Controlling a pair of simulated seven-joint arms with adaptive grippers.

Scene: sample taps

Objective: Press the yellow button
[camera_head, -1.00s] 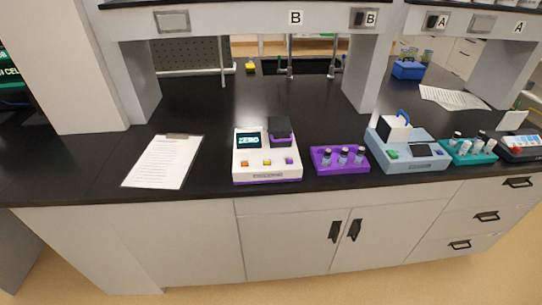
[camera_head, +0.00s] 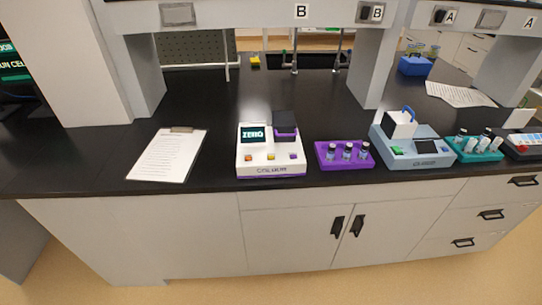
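The white instrument (camera_head: 270,168) with purple trim stands near the front edge of the black bench, left of centre. Its screen (camera_head: 253,134) reads "ZERO", and a dark block (camera_head: 285,122) sits at its top right. Three small buttons run along its front face: an orange one (camera_head: 249,158) at the left, the yellow button (camera_head: 270,157) in the middle and a purple one (camera_head: 292,156) at the right. Nothing covers the yellow button. Neither of my grippers is in view.
A clipboard with paper (camera_head: 168,155) lies left of the instrument. A purple rack (camera_head: 343,163) with vials is close to its right. Beyond stand a blue-grey instrument (camera_head: 417,160) and a teal vial rack (camera_head: 474,155). The bench behind the white instrument is clear.

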